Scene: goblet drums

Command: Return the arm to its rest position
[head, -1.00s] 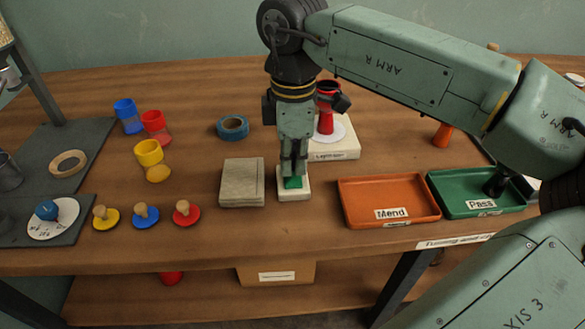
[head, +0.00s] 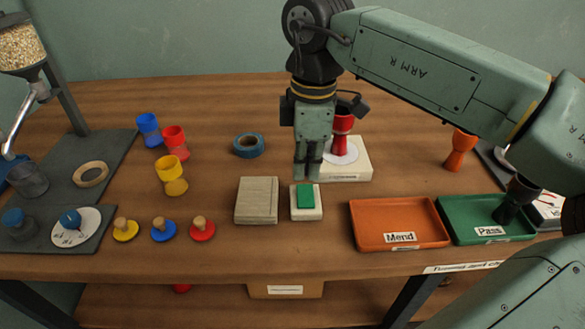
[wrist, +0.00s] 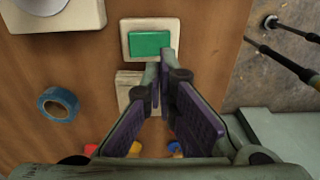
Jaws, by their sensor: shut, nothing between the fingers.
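My gripper (head: 308,170) hangs from my arm above the workbench, its fingers together and holding nothing. It is just behind and above a green button (head: 306,196) on a small cream base, apart from it. In the wrist view my gripper's fingertips (wrist: 166,66) come together just below the green button (wrist: 151,44) in the picture.
A red goblet drum (head: 341,136) stands on a white disc on the cream box behind my gripper. An orange Mend tray (head: 372,238) and a green Pass tray (head: 462,216), with a dark drum in it, lie right. A grey block (head: 257,200) and blue tape (head: 249,145) lie left.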

